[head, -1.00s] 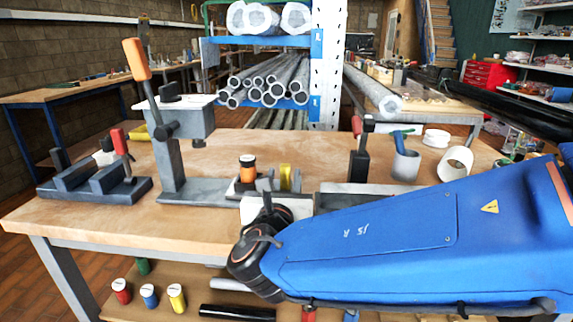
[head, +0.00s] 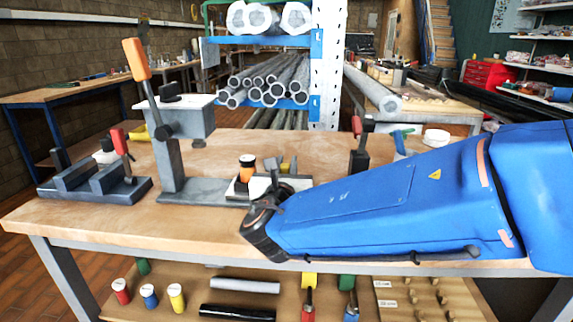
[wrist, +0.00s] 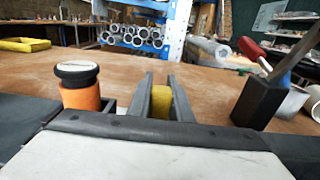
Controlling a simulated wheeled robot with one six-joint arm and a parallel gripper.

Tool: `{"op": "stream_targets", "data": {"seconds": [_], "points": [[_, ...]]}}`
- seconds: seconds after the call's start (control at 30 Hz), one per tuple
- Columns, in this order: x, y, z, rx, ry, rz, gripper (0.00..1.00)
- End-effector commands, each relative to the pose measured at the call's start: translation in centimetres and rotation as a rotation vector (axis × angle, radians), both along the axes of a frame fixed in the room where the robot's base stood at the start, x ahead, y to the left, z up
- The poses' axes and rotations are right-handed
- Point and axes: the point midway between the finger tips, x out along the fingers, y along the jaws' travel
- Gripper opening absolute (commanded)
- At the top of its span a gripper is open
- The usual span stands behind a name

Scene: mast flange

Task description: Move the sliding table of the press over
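The press (head: 172,160) stands on the bench with an orange-handled lever (head: 135,60). To the right of its column, an orange cylinder with a black top (head: 247,167) sits on a low fixture, probably the press's sliding table; it shows at left in the wrist view (wrist: 82,98). A yellow piece (wrist: 160,103) stands right of it. My gripper (wrist: 161,80) has its two grey fingers apart, with the yellow piece seen between them. I cannot tell whether they touch it. My white gripper body and blue arm hide the fixture's right part and base.
A dark clamp-like stand with a red handle (head: 359,140) is on the right, also in the wrist view (wrist: 262,95). A grey fixture with a red handle (head: 95,180) sits at left. A shelf below holds coloured cans and bars. The bench behind the press is mostly clear.

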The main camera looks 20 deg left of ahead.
Motion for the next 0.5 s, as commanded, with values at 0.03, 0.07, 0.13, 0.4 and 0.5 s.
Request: {"op": "stream_targets", "data": {"seconds": [0.03,0.07,0.13,0.4,0.5], "points": [[0.0,0.0,0.0,0.000,0.000,0.000,0.04],[0.0,0.0,0.0,0.000,0.000,0.000,0.00],[0.0,0.0,0.0,0.000,0.000,0.000,0.00],[-0.6,2.6,0.0,0.001,0.000,0.002,0.00],[-1.2,5.0,-0.1,0.000,0.001,0.004,0.00]]}}
